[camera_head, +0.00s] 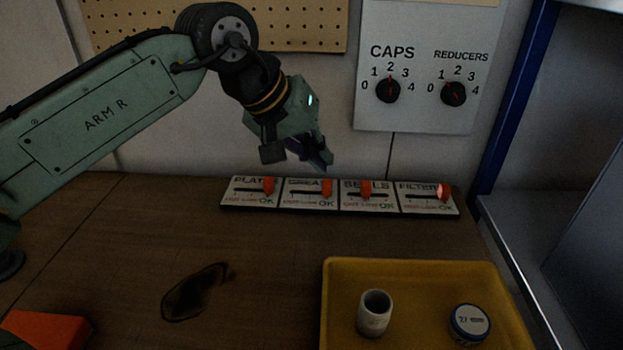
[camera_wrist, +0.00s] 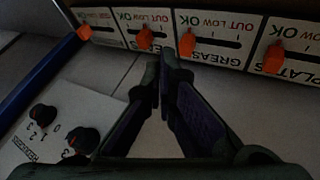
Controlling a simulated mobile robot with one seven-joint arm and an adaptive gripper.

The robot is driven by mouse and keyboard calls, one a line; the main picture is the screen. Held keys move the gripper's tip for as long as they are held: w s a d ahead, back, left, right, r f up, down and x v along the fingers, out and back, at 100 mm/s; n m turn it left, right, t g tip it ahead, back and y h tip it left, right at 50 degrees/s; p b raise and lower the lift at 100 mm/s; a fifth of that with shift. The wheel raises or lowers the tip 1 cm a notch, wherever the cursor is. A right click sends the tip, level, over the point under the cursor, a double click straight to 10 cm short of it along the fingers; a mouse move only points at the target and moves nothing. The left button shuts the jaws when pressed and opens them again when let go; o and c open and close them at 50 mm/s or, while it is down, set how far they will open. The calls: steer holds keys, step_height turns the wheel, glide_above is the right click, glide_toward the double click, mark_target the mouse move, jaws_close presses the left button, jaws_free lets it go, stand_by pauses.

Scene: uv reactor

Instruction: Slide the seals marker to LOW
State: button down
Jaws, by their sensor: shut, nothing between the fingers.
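The seals marker (camera_head: 366,189) is an orange slider on the SEALS card of a white label strip. It stands near the middle of its slot, about above the LOW word. It also shows in the wrist view (camera_wrist: 145,38), where the card appears upside down. My gripper (camera_head: 322,168) is shut and empty, pointing down above the strip near the GREASE and SEALS cards. In the wrist view its fingertips (camera_wrist: 163,72) meet close to the seals marker, with a visible gap between them.
Orange markers stand on PLATES (camera_head: 269,186), GREASE (camera_head: 327,188) and FILTERS (camera_head: 443,192), all toward OK. A knob panel (camera_head: 420,115) hangs on the wall behind. A yellow tray (camera_head: 420,264) holds a white cup (camera_head: 374,314) and a blue-rimmed jar (camera_head: 470,323). The left worktop is mostly clear.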

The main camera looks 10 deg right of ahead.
mark_target(361, 189)
steer(key=p+x, duration=0.1)
steer(key=x, duration=0.8)
steer(key=shift+w+d+f, duration=0.15)
steer(key=shift+d+f, duration=0.05)
steer(key=shift+d, duration=0.1)
steer(key=shift+s+d, duration=0.25)
steer(key=shift+d, duration=0.4)
steer(key=shift+w, duration=0.1)
